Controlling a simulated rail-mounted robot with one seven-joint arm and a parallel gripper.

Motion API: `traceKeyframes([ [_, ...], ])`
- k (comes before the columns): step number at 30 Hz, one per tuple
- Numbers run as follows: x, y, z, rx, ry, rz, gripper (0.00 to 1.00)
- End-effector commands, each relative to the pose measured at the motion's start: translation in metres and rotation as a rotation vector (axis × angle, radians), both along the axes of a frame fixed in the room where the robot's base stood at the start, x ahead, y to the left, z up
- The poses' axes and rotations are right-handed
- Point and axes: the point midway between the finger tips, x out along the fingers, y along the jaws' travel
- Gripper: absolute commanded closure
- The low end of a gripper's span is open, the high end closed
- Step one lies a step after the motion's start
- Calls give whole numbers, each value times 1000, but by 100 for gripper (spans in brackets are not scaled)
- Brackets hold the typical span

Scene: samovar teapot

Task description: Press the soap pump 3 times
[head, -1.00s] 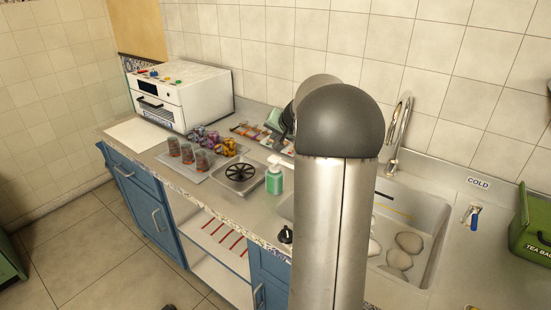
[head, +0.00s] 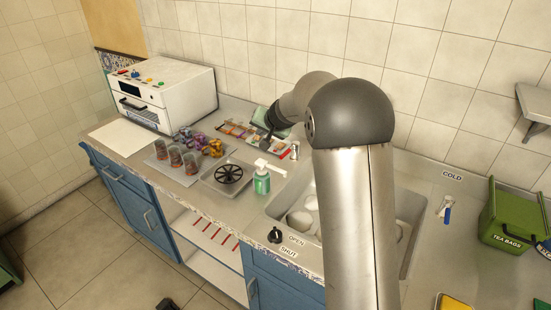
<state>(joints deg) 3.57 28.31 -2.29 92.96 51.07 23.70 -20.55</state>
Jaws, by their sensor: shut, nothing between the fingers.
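The soap pump (head: 262,180) is a small teal-green bottle with a white pump head and a long white nozzle. It stands upright on the counter, left of the sink and right of the black round grate. My arm reaches away over the counter, and its dark end with my gripper (head: 268,138) shows small above and behind the pump head in the picture. The gripper looks shut and empty. It seems apart from the pump, but the true distance is hard to tell. Part of my arm is hidden behind its own large joint.
The sink (head: 408,215) holds pale round objects, partly hidden by my arm. Colourful packets (head: 245,138) lie behind the pump. Glasses (head: 175,155) on a tray and a white oven (head: 165,95) stand left. A black knob (head: 275,235) sits at the front edge. A green tea-bag bin (head: 508,215) stands right.

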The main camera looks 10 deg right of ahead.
Motion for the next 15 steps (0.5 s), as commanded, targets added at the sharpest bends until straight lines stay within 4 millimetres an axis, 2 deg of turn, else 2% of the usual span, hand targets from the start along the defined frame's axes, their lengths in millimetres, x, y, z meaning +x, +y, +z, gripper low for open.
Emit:
traceKeyframes([
  [8, 0, -1, -2, 0, 0, -2, 100],
  [15, 0, -1, -20, 1, 1, -2, 100],
])
